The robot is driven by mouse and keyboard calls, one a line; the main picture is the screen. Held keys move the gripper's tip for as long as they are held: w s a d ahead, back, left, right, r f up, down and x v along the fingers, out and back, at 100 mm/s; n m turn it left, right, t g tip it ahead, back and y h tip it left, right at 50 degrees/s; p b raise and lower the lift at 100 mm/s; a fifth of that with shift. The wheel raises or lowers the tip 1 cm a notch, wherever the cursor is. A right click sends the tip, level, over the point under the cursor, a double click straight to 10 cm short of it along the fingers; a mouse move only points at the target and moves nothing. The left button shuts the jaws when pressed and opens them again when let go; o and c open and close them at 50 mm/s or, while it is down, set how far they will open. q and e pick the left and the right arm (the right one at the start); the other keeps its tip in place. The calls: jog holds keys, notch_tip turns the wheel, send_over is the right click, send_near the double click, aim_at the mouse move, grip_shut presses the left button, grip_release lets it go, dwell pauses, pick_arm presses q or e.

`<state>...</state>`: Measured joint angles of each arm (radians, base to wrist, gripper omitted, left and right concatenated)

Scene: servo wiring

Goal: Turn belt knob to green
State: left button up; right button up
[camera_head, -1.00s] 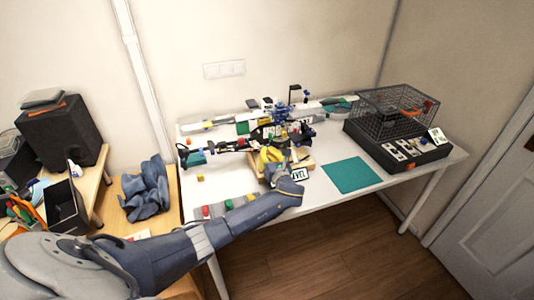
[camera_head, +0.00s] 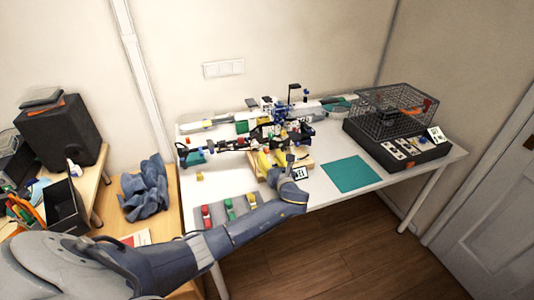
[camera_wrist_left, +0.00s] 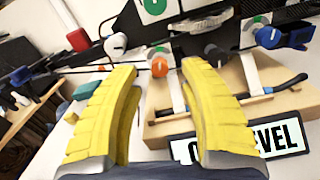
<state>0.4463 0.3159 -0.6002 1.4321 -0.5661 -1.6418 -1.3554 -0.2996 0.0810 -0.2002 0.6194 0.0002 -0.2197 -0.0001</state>
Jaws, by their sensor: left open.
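My left gripper (camera_head: 272,161) is open at the front of the machine, in the middle of the white table. Its yellow fingers spread in the left wrist view (camera_wrist_left: 155,78), with nothing held between them. Beyond the fingertips are an orange knob (camera_wrist_left: 159,66) and, further left, a white round knob (camera_wrist_left: 115,45). A green round patch (camera_wrist_left: 154,5) sits on the dark panel above them. I cannot tell which knob is the belt knob or where it points. A "LEVEL" sign (camera_wrist_left: 278,138) stands at the right, partly covered by the right finger. My right gripper is not in view.
A grey strip (camera_head: 213,226) with red, green and yellow pieces lies at the table's front left. A teal mat (camera_head: 350,174) lies right of the gripper. A wire cage (camera_head: 398,107) stands on a black box at the right. Blue levers (camera_wrist_left: 285,39) are near the right finger.

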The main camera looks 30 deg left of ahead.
pick_arm(q)
jog(key=v, duration=0.8)
jog(key=shift+s, duration=0.2)
jog(key=shift+d, duration=0.2)
